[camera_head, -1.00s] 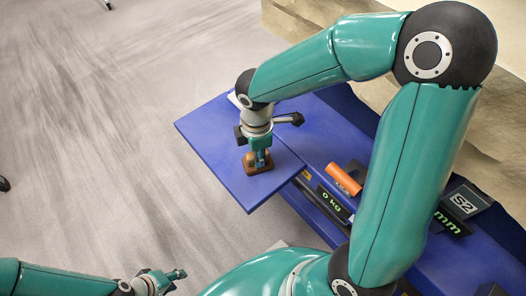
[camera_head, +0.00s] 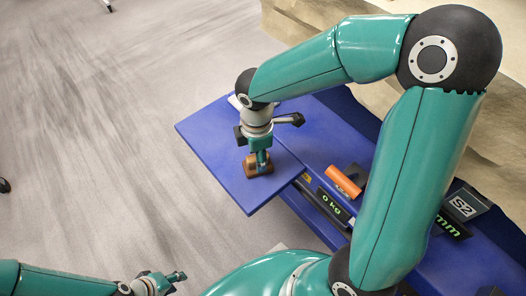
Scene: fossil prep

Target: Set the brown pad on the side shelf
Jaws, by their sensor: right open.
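The brown pad (camera_head: 251,169) is a small brown block on the blue side shelf (camera_head: 222,154), near the shelf's front right part. My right gripper (camera_head: 262,168) points down from above and is open, with its fingertips right at the pad. The fingers hide part of the pad, and I cannot tell whether they touch it. My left gripper (camera_head: 178,277) is at the bottom left, well away from the shelf and the pad. Its fingers are too small to show whether they are open or shut.
An orange cylinder (camera_head: 343,182) lies on the blue bench right of the shelf, near a "0 kg" display (camera_head: 332,200). A dark block marked S2 (camera_head: 463,205) and another display (camera_head: 452,227) are further right. The left part of the shelf is clear.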

